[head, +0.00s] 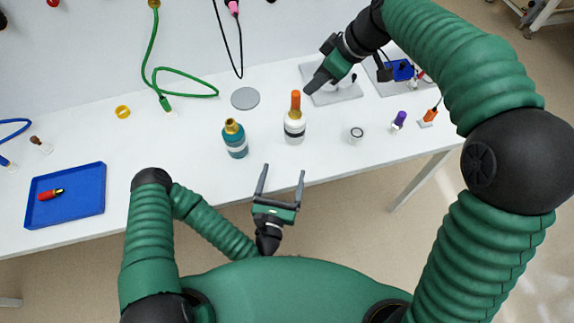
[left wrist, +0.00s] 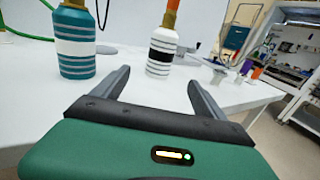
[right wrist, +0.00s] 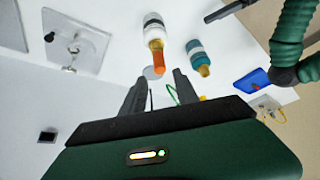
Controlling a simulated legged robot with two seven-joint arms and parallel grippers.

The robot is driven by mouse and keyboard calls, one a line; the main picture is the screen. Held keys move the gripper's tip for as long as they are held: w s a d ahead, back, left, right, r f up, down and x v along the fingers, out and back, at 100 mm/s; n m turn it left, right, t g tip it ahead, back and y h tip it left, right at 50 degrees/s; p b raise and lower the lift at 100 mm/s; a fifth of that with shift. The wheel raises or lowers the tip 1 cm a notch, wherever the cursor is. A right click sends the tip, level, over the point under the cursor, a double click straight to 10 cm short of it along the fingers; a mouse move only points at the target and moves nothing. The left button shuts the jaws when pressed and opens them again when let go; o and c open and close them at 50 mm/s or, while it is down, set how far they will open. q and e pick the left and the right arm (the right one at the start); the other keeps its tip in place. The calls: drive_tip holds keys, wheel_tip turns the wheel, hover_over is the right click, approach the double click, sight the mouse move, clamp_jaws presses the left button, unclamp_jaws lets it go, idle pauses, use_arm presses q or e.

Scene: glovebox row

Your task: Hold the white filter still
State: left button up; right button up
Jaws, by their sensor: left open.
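The white filter (head: 294,127), a bottle-shaped white body with a black band and an orange top, stands upright on the white table. In the left wrist view the white filter (left wrist: 160,52) stands beyond the fingertips, roughly in line with the gap between them. My left gripper (head: 284,168) is open and empty at the table's front edge, apart from the filter. My right gripper (head: 313,86) is above and slightly behind the orange top. In the right wrist view its fingers (right wrist: 161,76) are apart with nothing between them, and the white filter (right wrist: 153,34) lies beyond them.
A teal bottle (head: 235,140) stands left of the filter. A small white-and-grey cup (head: 356,134) and a purple-capped item (head: 399,120) are to the right. A grey disc (head: 245,98) lies behind. A blue tray (head: 85,190) is far left. The table front is clear.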

sight(298, 137)
use_arm(q)
drive_tip(key=w, duration=0.1)
drive_tip(key=w+a, duration=0.1)
drive_tip(key=shift+w+a, duration=0.3)
drive_tip(key=w+d, duration=0.1)
drive_tip(key=w, duration=0.2)
drive_tip(key=w+d, duration=0.2)
drive_tip(key=w, duration=0.1)
drive_tip(key=w+d, duration=0.2)
drive_tip(key=w, duration=0.2)
drive_tip(key=shift+d, duration=0.15)
drive_tip(key=w, duration=0.1)
drive_tip(key=w+a, duration=0.2)
drive_tip(key=w, duration=0.1)
drive_tip(key=shift+d, duration=0.55)
drive_tip(key=shift+c, duration=0.3)
drive_tip(key=shift+d, duration=0.45)
drive_tip(key=c, duration=0.5)
drive_tip(key=shift+a, duration=0.1)
drive_tip(key=shift+c, duration=1.1)
drive_tip(key=shift+a, duration=0.5)
drive_tip(key=c, duration=0.5)
drive_tip(key=shift+a, duration=0.2)
drive_tip(key=c, duration=0.4)
drive_tip(key=shift+d, duration=0.5)
use_arm(e)
drive_tip(key=shift+w+d, duration=0.1)
drive_tip(key=shift+d, duration=0.3)
